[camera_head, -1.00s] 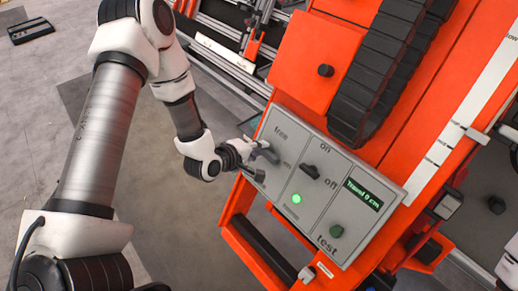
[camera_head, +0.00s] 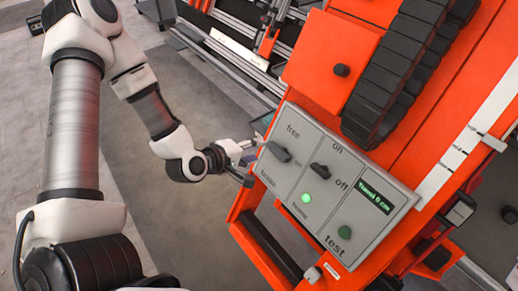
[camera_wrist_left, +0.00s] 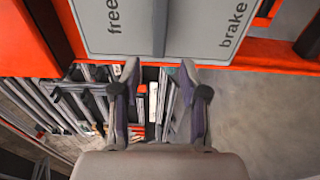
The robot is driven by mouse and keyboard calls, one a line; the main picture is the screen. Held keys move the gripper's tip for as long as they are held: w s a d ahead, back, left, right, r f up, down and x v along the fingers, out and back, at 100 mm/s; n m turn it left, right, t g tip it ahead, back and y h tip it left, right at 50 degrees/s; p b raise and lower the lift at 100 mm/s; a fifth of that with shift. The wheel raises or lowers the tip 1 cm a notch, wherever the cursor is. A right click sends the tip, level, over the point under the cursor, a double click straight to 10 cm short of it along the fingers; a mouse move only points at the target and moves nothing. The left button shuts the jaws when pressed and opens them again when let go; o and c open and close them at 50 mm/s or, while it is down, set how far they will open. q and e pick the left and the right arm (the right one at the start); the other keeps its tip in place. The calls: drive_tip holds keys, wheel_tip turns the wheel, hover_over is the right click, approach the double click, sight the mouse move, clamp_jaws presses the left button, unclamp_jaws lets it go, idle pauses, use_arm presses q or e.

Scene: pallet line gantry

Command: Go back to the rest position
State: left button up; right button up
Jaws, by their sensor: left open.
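My left gripper (camera_head: 250,156) is open and empty, just to the left of the grey control panel (camera_head: 318,229) in the head view. In the left wrist view its two fingers (camera_wrist_left: 160,100) stand apart below the panel's edge, with nothing between them. The panel carries a dark free/brake lever (camera_head: 278,152), an on/off switch (camera_head: 320,171), a lit green lamp (camera_head: 307,198) and a green test button (camera_head: 345,232). A small display (camera_head: 374,196) appears to read "Travel 0 cm". My right gripper is not in view.
Metal rails (camera_head: 235,55) lie behind. Grey floor (camera_head: 190,235) is open below my left arm.

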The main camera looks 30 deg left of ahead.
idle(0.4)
use_arm(q)
drive_tip(key=s+d+f+m+g+y+p, duration=0.1)
drive_tip(key=s+d+f+m+g+p, duration=0.1)
drive_tip(key=s, duration=0.5)
drive_tip(key=s+d+f+m+g+y+p, duration=0.1)
drive_tip(key=s+f+m+g+p, duration=0.3)
drive_tip(key=s+m+g+p, duration=0.1)
drive_tip(key=s+d+f+m+g+p, duration=0.2)
drive_tip(key=s+f+m+g+p, duration=0.2)
drive_tip(key=s+m, duration=0.3)
drive_tip(key=s+g, duration=0.1)
drive_tip(key=s, duration=0.2)
drive_tip(key=shift+s+d+m+y, duration=0.3)
drive_tip(key=shift+s+y, duration=0.05)
drive_tip(key=shift+y, duration=0.05)
